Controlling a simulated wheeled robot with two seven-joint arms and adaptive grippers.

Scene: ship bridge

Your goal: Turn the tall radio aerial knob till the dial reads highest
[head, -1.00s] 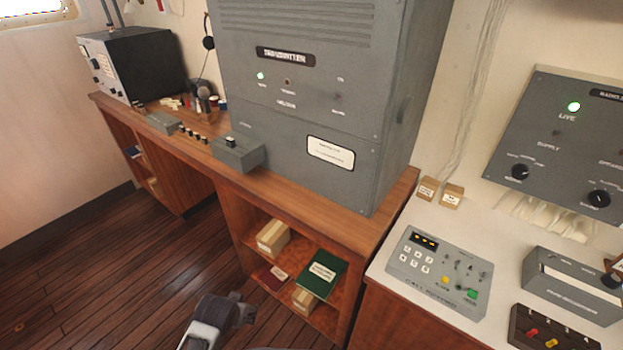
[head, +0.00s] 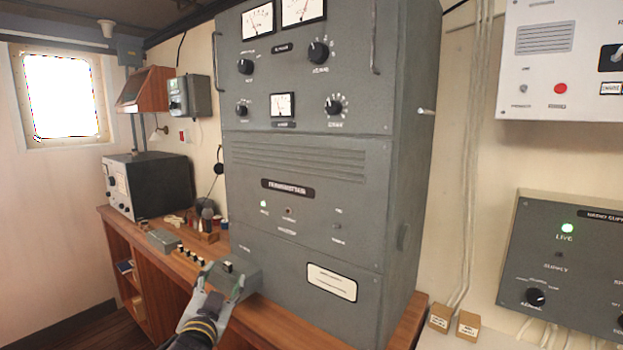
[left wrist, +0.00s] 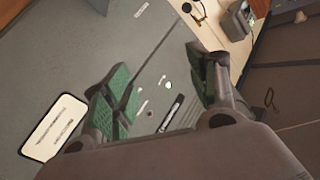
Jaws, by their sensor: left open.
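The tall grey radio cabinet (head: 310,160) stands on the wooden bench. On its upper panel, a black knob (head: 318,51) at the right has a blurred label that may read aerial. Other black knobs sit at the left (head: 245,66), lower left (head: 242,109) and lower right (head: 333,106). Two dials (head: 258,22) (head: 303,10) are at the top, partly cut off, and a small dial (head: 283,105) is lower down. My left gripper (head: 222,281) is open and empty, low before the cabinet and well below the knobs. In the left wrist view, its green-padded fingers (left wrist: 160,92) are apart, facing the cabinet front (left wrist: 85,60).
A small grey key box (head: 238,280) is on the bench behind my left gripper. A black-sided radio set (head: 165,185) stands at the far left. A supply panel (head: 570,270) and a white panel (head: 560,60) are on the right wall. Bar handles edge the cabinet's upper panel.

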